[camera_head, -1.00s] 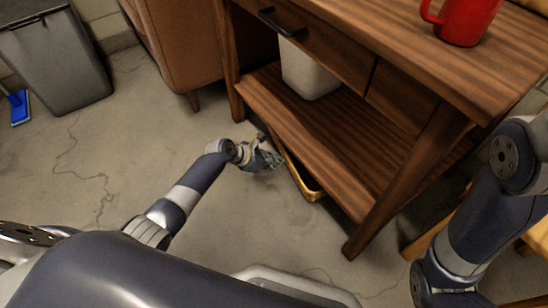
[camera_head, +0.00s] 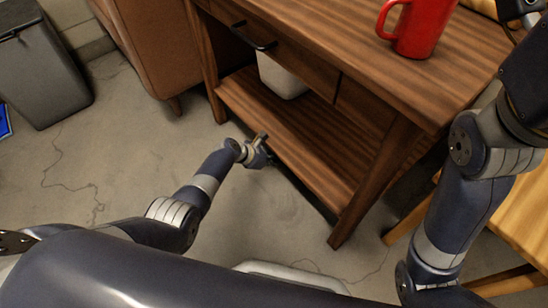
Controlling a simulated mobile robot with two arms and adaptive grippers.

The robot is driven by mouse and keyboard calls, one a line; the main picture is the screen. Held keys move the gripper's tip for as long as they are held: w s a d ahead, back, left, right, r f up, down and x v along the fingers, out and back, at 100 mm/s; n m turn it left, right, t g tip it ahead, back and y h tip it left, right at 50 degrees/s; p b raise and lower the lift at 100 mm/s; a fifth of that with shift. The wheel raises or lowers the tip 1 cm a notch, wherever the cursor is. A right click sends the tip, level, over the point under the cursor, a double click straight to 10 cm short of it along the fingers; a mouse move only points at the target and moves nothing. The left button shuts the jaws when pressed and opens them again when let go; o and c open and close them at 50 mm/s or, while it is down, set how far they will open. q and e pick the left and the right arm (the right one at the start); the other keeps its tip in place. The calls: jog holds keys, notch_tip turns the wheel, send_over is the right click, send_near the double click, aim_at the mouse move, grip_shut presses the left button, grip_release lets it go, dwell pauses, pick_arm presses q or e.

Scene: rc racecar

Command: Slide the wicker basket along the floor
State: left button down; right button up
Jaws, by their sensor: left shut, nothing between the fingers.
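My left gripper (camera_head: 266,150) is shut and empty, low near the floor at the front edge of the wooden table's lower shelf (camera_head: 290,130). No wicker basket shows clearly now; the space under the lower shelf is hidden by the shelf itself. My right arm (camera_head: 455,200) rises along the right side. A dark part at the top right corner may belong to my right gripper (camera_head: 512,12), but it is cut off and its fingers cannot be made out.
The wooden table (camera_head: 340,60) carries a red mug (camera_head: 418,28). A white container (camera_head: 280,76) stands on its shelf. A brown leather seat (camera_head: 150,45) and a grey bin (camera_head: 42,70) stand at the left. A wooden stool (camera_head: 515,215) is at right. Floor (camera_head: 110,165) before the table is clear.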

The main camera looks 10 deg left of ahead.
pick_arm(q)
jog(key=v, duration=1.2)
dwell(0.4)
